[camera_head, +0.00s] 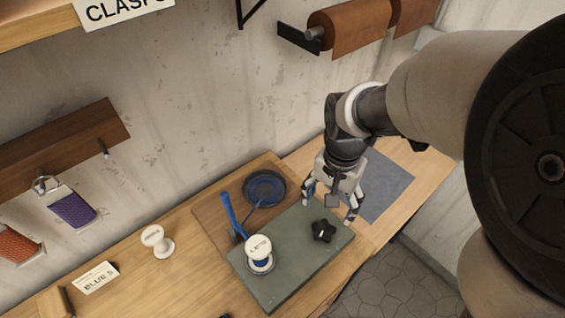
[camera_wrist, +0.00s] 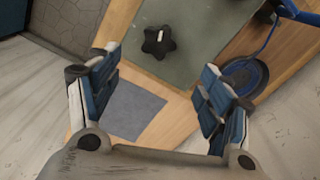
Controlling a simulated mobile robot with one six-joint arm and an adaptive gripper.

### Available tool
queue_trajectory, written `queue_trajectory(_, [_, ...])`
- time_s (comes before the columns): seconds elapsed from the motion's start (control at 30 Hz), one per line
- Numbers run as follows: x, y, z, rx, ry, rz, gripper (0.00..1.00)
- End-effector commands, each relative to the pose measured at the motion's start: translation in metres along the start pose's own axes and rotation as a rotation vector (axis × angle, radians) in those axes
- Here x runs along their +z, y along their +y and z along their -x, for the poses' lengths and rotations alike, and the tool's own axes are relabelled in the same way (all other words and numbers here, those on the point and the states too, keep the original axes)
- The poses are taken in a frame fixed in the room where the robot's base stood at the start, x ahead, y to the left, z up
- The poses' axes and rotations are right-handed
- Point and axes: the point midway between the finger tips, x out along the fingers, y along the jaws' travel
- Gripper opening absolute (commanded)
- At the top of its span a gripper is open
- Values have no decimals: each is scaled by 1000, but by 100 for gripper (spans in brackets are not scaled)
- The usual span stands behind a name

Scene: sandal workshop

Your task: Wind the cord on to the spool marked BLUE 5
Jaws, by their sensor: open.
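A spool with a white top and blue cord (camera_head: 260,250) stands upright on a grey-green plate (camera_head: 285,278) on the bench; the writing on its top is too small to read. A black star-shaped knob (camera_head: 323,230) sits at the plate's right part; it also shows in the wrist view (camera_wrist: 158,42). A blue coil of cord (camera_head: 265,188) lies behind the plate, beside an upright blue post (camera_head: 231,214). A card reading BLUE 5 (camera_head: 96,279) stands on the bench at left. My gripper (camera_head: 328,212) is open and empty, above and behind the knob, apart from it.
Another white spool (camera_head: 156,241) stands on the bench left of the plate. A dark grey mat (camera_head: 388,187) lies at the bench's right end. Coloured rolls or packs (camera_head: 72,210) hang on the wall at left. Leather rolls (camera_head: 352,27) hang on the wall above.

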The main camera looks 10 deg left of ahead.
Motion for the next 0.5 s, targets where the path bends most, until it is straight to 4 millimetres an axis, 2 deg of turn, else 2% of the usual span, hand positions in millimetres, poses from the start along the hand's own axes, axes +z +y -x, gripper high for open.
queue_trajectory(0.17, [0, 0, 4, -1, 2, 78, 72])
queue_trajectory(0.27, [0, 0, 12, -1, 2, 255, 72])
queue_trajectory(0.5, [1, 2, 39, -1, 4, 826, 72])
